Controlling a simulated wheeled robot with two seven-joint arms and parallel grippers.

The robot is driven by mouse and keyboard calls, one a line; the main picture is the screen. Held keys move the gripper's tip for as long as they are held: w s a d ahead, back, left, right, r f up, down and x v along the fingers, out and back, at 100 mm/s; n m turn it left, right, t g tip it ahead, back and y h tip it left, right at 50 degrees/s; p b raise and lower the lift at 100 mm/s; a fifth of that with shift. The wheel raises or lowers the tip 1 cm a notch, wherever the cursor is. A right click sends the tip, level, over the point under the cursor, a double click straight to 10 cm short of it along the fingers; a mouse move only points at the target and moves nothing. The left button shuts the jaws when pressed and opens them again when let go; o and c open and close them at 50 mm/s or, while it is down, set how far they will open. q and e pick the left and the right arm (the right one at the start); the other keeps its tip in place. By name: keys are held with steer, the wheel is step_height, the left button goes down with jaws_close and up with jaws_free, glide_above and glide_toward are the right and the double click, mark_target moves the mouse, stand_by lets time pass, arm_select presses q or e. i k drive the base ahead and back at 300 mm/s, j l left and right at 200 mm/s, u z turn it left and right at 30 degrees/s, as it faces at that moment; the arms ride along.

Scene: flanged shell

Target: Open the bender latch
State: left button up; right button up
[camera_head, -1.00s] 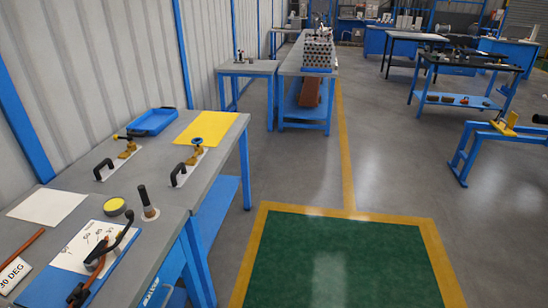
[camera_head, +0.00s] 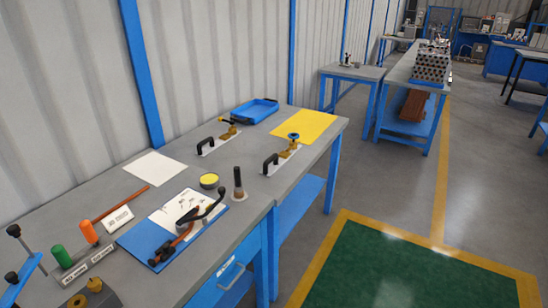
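The bender (camera_head: 184,240) lies on a blue board with a white printed sheet, on the near grey workbench (camera_head: 240,178) at the left. It has black lever handles, and one black-tipped lever rises toward the back right. Its latch is too small to make out. Neither of my grippers is in view.
A blue tray (camera_head: 254,110) and yellow sheet (camera_head: 304,126) lie farther back. The green floor is clear.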

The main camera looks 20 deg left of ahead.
mark_target(167, 251)
steer(key=u, duration=1.4)
